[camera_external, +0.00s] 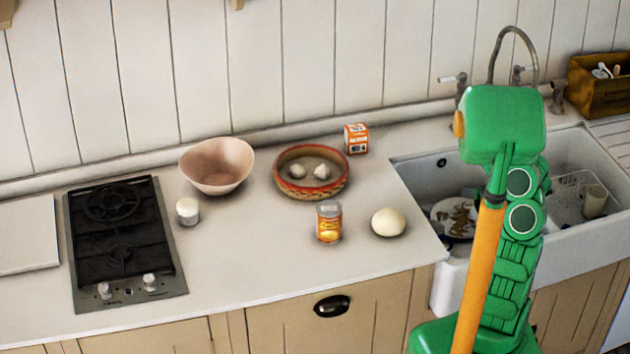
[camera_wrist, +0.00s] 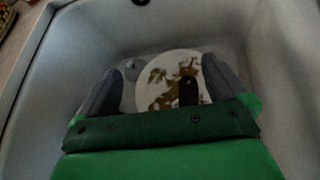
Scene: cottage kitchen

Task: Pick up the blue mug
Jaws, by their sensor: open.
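I cannot make out a blue mug in either view. My gripper (camera_wrist: 162,82) is open, its two dark fingers apart over the sink, with nothing seen held between them. A white plate with a brown pattern (camera_wrist: 160,77) lies in the sink beyond the fingers. A small dark upright shape (camera_wrist: 188,92) shows in front of the plate; I cannot tell what it is. In the external view the plate (camera_external: 452,212) shows left of my green and orange arm, which hides part of the sink and the gripper itself.
The white sink (camera_external: 415,176) has raised walls. A pale cup (camera_external: 594,200) stands in a rack on its right. A tap (camera_external: 515,35) rises behind. On the counter are a can (camera_external: 329,222), a pale round object (camera_external: 388,222), a patterned bowl (camera_external: 312,189) and a pink bowl (camera_external: 217,168).

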